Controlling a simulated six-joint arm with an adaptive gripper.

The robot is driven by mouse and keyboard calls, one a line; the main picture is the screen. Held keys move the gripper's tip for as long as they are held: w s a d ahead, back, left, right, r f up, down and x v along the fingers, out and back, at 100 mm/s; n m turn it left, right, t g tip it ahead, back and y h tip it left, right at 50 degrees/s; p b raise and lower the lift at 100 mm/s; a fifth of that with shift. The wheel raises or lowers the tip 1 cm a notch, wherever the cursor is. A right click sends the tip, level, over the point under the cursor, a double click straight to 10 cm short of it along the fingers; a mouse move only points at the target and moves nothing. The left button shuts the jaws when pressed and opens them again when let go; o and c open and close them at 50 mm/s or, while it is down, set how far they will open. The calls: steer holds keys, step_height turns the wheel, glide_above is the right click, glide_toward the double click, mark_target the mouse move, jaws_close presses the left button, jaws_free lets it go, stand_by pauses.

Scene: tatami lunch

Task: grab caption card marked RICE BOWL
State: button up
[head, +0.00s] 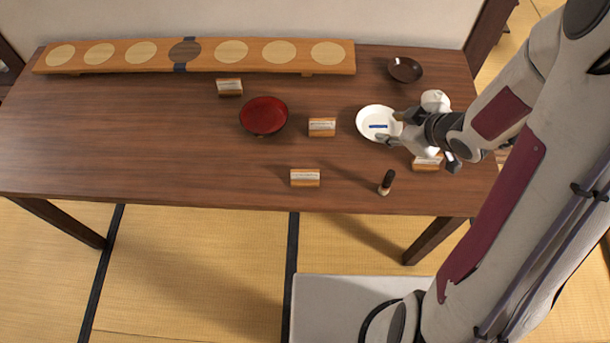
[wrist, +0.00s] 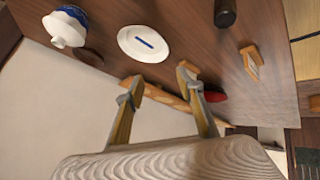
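Several caption cards in wooden holders stand on the table: one at the back (head: 229,87), one in the middle (head: 322,127), one near the front edge (head: 305,179) and one at the right (head: 427,164), partly hidden by my gripper. Their lettering is too small to read, so I cannot tell which is marked RICE BOWL. A card also shows at the right of the wrist view (wrist: 250,63). My gripper (head: 396,128) is above the right side of the table, beside the white plate. In the wrist view my gripper (wrist: 158,84) has its fingers apart with nothing between them.
The white plate (head: 367,117) with a blue mark, a red bowl (head: 264,115), a dark saucer (head: 405,69) and a dark-topped cylinder (head: 387,181) stand around. A white-and-blue vessel (wrist: 62,29) is beside the plate. A long board (head: 108,67) lies along the back. The table's left is clear.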

steer(key=s+a+f+n+g+y, duration=0.1)
steer(key=s+a+f+n+y, duration=0.1)
steer(key=s+a+f+y, duration=0.25)
steer(key=g+y, duration=0.1)
steer(key=y, duration=0.2)
glide_toward(312, 172)
steer(key=w, duration=0.1)
steer(key=w+f, duration=0.1)
steer(key=shift+w+a+f, duration=0.1)
steer(key=shift+w+a, duration=0.1)
steer(key=shift+w, duration=0.1)
steer(key=shift+s+a+g+y, duration=0.3)
steer(key=shift+s+a+y, duration=0.1)
steer(key=shift+s+y, duration=0.05)
steer(key=shift+a, duration=0.15)
steer(key=shift+x, duration=1.15)
steer(key=shift+a, duration=0.1)
steer(key=shift+s+x, duration=0.2)
steer(key=shift+x, duration=2.35)
